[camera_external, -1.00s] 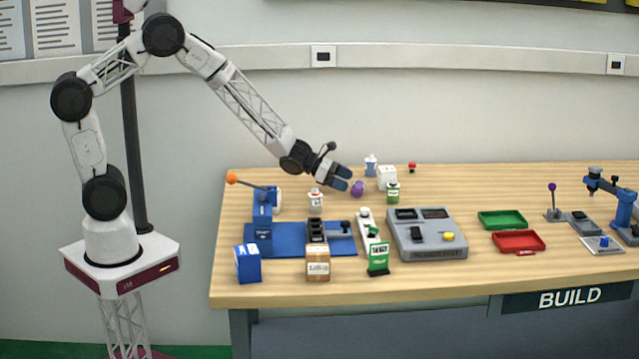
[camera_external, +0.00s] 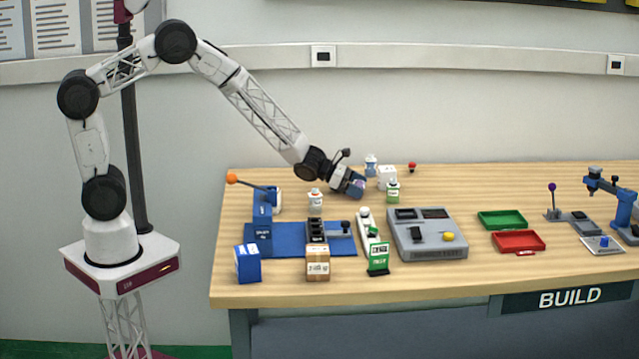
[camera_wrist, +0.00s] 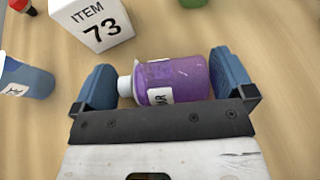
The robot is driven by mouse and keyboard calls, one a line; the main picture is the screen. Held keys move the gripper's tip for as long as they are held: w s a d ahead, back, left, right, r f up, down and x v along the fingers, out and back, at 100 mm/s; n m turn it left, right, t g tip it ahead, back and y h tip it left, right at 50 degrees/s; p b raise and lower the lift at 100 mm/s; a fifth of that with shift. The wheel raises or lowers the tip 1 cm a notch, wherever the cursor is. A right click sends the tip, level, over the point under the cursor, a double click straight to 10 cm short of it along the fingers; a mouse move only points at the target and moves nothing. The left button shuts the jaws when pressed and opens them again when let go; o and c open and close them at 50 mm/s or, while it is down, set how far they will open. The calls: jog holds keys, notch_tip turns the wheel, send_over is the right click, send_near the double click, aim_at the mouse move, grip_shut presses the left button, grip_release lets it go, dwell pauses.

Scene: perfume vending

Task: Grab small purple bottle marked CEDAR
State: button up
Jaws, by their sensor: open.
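The small purple bottle (camera_wrist: 180,80) lies on its side on the wooden table in the wrist view. It has a white cap at its left end and a white label, on which only the end of a word, "AR", can be read. My gripper (camera_wrist: 165,85) is open, with one blue finger beside the cap and the other beside the bottle's base. The bottle lies between the fingers, with a small gap visible on the base side. In the external view my gripper (camera_external: 353,185) is low over the table and the fingers mostly hide the bottle.
A white box marked ITEM 73 (camera_wrist: 92,24) stands just beyond the bottle. A blue bottle (camera_wrist: 27,80) is left of my gripper in the wrist view.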

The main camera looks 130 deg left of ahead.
aim_at(358, 182)
jog(key=shift+c, duration=0.3)
jog(key=c, duration=0.6)
jog(key=shift+r, duration=0.15)
jog(key=shift+r, duration=1.55)
jog(key=s+d, duration=0.3)
jog(key=d, duration=0.1)
jog(key=s+d+r, duration=0.1)
jog(key=s+d, duration=0.2)
jog(key=d, duration=0.1)
jog(key=s+d, duration=0.3)
jog(key=d, duration=0.1)
jog(key=shift+s+d+r, duration=0.3)
jog(key=shift+s+d, duration=0.05)
jog(key=shift+s, duration=0.05)
